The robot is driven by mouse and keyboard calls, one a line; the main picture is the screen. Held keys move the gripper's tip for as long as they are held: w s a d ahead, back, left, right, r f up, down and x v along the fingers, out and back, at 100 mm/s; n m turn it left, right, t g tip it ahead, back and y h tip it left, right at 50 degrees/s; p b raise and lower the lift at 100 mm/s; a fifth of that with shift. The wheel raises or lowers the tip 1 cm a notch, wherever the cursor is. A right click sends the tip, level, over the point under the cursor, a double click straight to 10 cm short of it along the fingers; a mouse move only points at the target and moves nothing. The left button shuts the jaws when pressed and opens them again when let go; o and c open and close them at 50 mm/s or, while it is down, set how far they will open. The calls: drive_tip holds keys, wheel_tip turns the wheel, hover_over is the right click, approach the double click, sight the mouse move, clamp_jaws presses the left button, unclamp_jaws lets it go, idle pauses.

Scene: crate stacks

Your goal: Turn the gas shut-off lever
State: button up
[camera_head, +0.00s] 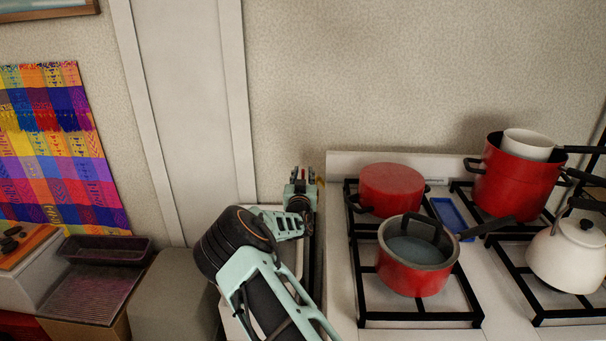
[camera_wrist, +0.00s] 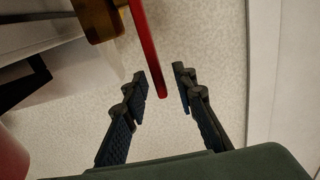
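The gas shut-off lever (camera_wrist: 147,45) is a long red bar in the wrist view, coming from a brass-coloured fitting (camera_wrist: 101,18) at the top left. In the head view my gripper (camera_head: 301,179) is beside the stove's left end, near the wall. The lever is mostly hidden there, with only a little red showing at the gripper.
The white stove (camera_head: 342,285) stands right of my arm. On it are a red pot with water (camera_head: 408,282), an upturned red pot (camera_head: 391,190), a tall red pot (camera_head: 505,190) and a white kettle (camera_head: 566,260). A grey box (camera_head: 170,300) stands left.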

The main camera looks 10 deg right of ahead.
clamp_jaws()
